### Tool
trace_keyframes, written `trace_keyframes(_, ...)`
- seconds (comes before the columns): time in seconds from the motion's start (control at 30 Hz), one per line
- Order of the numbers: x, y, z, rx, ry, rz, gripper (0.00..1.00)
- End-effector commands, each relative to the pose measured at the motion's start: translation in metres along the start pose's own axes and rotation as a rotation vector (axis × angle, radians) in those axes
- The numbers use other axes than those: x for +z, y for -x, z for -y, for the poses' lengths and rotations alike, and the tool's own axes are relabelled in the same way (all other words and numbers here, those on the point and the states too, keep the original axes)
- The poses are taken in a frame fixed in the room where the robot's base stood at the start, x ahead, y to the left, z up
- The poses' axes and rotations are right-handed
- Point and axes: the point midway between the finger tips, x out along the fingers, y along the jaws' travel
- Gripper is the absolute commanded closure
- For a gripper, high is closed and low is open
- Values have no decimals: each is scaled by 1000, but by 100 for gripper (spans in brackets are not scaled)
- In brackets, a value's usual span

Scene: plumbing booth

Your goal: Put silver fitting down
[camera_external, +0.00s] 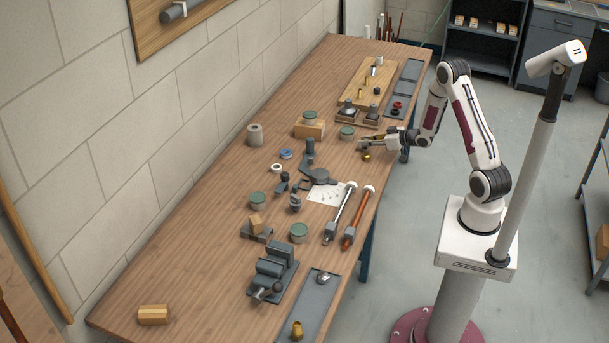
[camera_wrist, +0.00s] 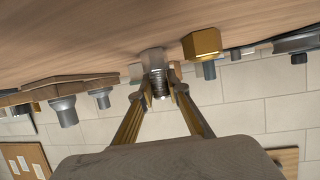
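The silver fitting (camera_wrist: 153,66) shows in the wrist view, between the fingertips, with its threaded end toward my palm. My gripper (camera_wrist: 156,90) is shut on it from both sides. The wrist view is turned over, with the wooden table top (camera_wrist: 90,35) above. The fitting's far end is at or very close to the table top; I cannot tell whether it touches. In the external view my gripper (camera_external: 367,142) is low over the right edge of the workbench (camera_external: 190,265), and the fitting is too small to make out clearly there.
A brass fitting (camera_wrist: 203,44) stands close beside the silver one; it also shows in the external view (camera_external: 366,156). A green-topped tin (camera_external: 347,132) is just left of my gripper. A board with fittings (camera_external: 358,92) lies farther back. Long wrenches (camera_external: 342,210) lie nearer the front.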

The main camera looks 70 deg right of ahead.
Motion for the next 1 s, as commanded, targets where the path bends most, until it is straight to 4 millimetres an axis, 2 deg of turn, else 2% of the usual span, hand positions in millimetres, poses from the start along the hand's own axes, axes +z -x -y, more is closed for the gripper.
trace_keyframes(0.57,-6,2,0,1,1,-2,100)
trace_keyframes(0.77,-19,8,0,0,2,-3,100)
trace_keyframes(1.0,-43,17,0,1,4,-4,100)
